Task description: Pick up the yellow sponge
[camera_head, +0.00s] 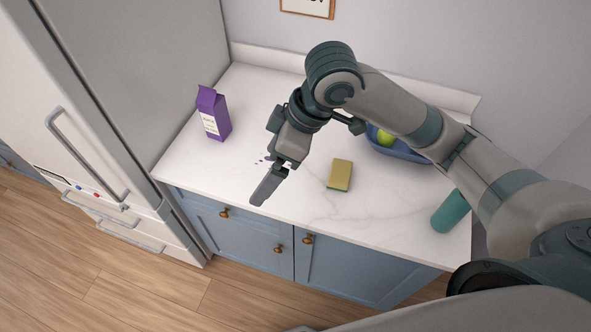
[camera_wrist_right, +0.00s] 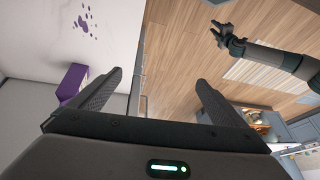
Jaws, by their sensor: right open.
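The yellow sponge (camera_head: 341,173) lies on the white counter, with a darker greenish layer along its lower edge. It is not seen in the right wrist view. My right gripper (camera_head: 266,188) is above the counter's front part, to the left of the sponge and apart from it. In the right wrist view its two fingers (camera_wrist_right: 160,88) are spread with nothing between them. My left gripper (camera_wrist_right: 222,35) shows small at the top right of the right wrist view, over the wood floor; its jaw state is unclear.
A purple carton (camera_head: 214,115) stands at the counter's left, with small purple spots (camera_head: 263,159) nearby. A blue bowl (camera_head: 400,151) with green fruit (camera_head: 385,137) is partly hidden behind my right arm. A teal cylinder (camera_head: 450,211) is at the right. The counter (camera_head: 300,203) around the sponge is clear.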

